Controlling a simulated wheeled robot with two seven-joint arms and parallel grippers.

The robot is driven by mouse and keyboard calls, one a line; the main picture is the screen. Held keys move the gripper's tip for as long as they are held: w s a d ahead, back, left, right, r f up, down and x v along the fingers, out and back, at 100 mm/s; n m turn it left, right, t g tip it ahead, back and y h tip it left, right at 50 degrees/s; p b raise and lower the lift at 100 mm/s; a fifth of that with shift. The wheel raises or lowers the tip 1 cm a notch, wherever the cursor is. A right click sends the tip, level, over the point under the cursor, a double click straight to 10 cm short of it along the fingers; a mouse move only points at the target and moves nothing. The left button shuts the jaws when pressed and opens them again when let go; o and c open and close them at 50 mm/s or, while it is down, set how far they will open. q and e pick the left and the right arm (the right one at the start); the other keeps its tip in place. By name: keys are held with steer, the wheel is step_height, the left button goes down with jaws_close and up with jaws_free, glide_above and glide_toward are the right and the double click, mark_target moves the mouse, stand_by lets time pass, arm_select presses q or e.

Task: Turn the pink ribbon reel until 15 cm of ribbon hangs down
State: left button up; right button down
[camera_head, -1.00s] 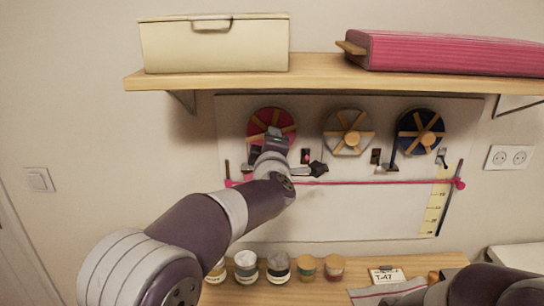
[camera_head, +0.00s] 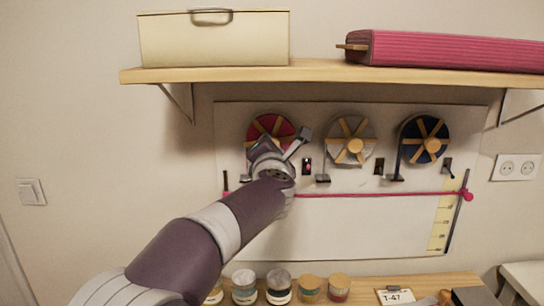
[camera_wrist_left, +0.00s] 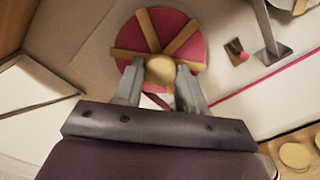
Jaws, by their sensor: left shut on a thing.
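The pink ribbon reel (camera_head: 268,126) with wooden spokes is at the left of three wall reels, partly hidden by my left gripper. In the left wrist view, the fingers of my left gripper (camera_wrist_left: 160,85) are shut on the round wooden hub knob (camera_wrist_left: 161,70) of the pink reel (camera_wrist_left: 180,28). The pink ribbon (camera_head: 385,195) runs nearly level across the white board to a pink end (camera_head: 467,195) beside the yellow scale (camera_head: 440,225). My right gripper is not in view.
A grey reel (camera_head: 351,140) and a dark blue reel (camera_head: 424,139) hang to the right. A wooden shelf (camera_head: 330,75) juts out above, holding a cream box (camera_head: 215,40) and a pink bundle (camera_head: 450,50). Several jars (camera_head: 279,284) stand on a ledge below.

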arm_select(q)
steer(key=shift+f+n+b, duration=0.3)
steer(key=shift+n+b, duration=0.2)
steer(key=shift+n, duration=0.6)
steer(key=o, duration=1.1)
steer(key=shift+c, duration=0.2)
steer(key=shift+r, duration=0.1)
steer(key=shift+s, duration=0.1)
steer(key=s+b, duration=0.3)
steer(key=s, duration=0.9)
steer(key=shift+s, duration=0.3)
